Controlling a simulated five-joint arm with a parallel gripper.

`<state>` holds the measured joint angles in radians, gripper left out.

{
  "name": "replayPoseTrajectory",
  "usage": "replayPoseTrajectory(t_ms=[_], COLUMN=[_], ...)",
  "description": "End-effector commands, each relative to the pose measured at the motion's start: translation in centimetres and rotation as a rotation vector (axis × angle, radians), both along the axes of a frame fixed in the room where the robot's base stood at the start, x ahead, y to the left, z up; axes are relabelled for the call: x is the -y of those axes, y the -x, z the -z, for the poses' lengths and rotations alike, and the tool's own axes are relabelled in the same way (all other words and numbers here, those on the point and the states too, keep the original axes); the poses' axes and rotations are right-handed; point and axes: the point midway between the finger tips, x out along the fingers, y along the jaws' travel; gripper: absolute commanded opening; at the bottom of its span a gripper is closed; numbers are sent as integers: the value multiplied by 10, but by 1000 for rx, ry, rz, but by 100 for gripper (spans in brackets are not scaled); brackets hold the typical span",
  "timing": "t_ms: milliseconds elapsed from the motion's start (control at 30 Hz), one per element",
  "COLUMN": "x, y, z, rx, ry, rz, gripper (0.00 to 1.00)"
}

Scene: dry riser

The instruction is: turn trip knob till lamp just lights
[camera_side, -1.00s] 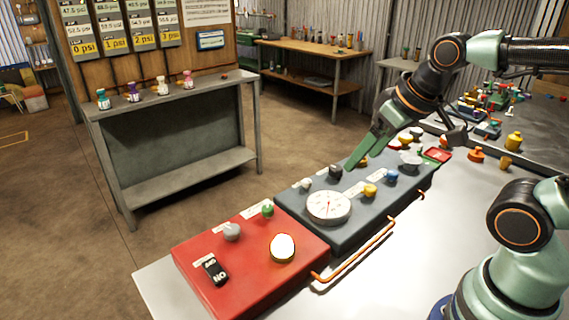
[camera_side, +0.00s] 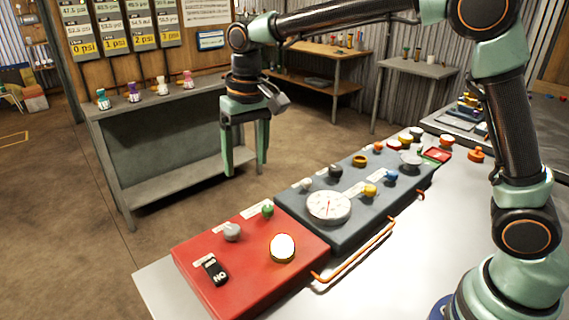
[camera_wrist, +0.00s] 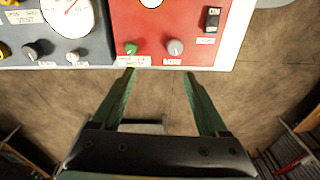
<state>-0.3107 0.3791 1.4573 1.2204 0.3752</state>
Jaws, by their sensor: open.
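The red box (camera_side: 225,277) carries a round grey knob (camera_side: 232,232), a small green knob (camera_side: 267,209) and a round lamp (camera_side: 283,247) with a bright white face. Both knobs have white labels too small to read, so I cannot tell which is the trip knob. In the wrist view the green knob (camera_wrist: 131,48) and grey knob (camera_wrist: 175,47) lie just beyond my fingertips. My gripper (camera_side: 245,168) is open and empty, pointing down, above and behind the red box's back edge. It also shows in the wrist view (camera_wrist: 158,75), touching nothing.
A black ON switch (camera_side: 215,270) sits on the red box. The dark grey panel (camera_side: 345,235) beside it holds a white gauge (camera_side: 329,207) and several knobs. A copper pipe (camera_side: 355,255) runs along the front. A grey shelf (camera_side: 170,185) with several small coloured bottles stands behind.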

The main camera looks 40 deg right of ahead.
Motion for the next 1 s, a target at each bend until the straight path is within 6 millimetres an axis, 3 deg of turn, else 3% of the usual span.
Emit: replayPoseTrajectory(t_ms=[100, 300, 567, 1000], x=[-22, -39, -40, -40], y=[-11, -19, -18, -18], z=[21, 39, 63, 142], rx=[-45, -79, -85, -84], ry=[13, 25, 27, 27], rz=[5, 13, 15, 14], gripper=[77, 77, 77, 77])
